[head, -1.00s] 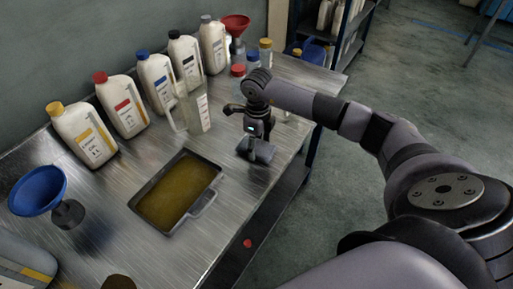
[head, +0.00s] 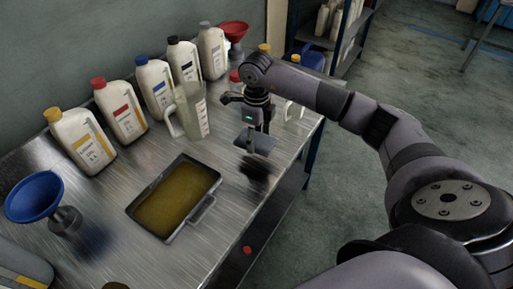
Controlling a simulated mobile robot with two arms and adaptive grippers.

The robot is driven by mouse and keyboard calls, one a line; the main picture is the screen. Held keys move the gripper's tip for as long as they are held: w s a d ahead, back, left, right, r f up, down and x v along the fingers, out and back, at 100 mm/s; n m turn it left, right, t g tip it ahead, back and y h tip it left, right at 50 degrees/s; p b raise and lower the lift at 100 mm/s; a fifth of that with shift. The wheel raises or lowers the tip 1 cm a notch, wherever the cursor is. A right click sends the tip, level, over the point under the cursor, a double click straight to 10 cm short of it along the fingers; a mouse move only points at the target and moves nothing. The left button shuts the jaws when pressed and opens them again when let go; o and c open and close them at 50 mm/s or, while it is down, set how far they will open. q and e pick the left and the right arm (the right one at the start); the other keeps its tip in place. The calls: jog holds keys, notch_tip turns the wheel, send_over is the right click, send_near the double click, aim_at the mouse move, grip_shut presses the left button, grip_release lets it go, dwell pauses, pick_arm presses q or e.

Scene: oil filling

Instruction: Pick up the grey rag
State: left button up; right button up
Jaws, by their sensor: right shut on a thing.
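The grey rag (head: 256,143) is a small flat dark-grey piece at the fingertips of my right gripper (head: 254,135). The gripper points down near the right edge of the metal table and is shut on the rag. The rag appears to be held above the tabletop, with a dark shadow below it. My left gripper is not in the head view.
A tray of brown oil (head: 213,180) lies left of the rag. A clear measuring jug (head: 192,112) stands behind it. Several oil jugs (head: 122,110) line the wall. A blue funnel (head: 35,196) is at left, a red funnel (head: 233,30) at the back.

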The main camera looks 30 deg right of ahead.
aim_at(256, 139)
notch_tip(256, 139, up, 14)
jog(key=shift+r+b, duration=0.2)
jog(key=shift+b, duration=0.2)
jog(key=o, duration=0.5)
jog(key=c, duration=0.5)
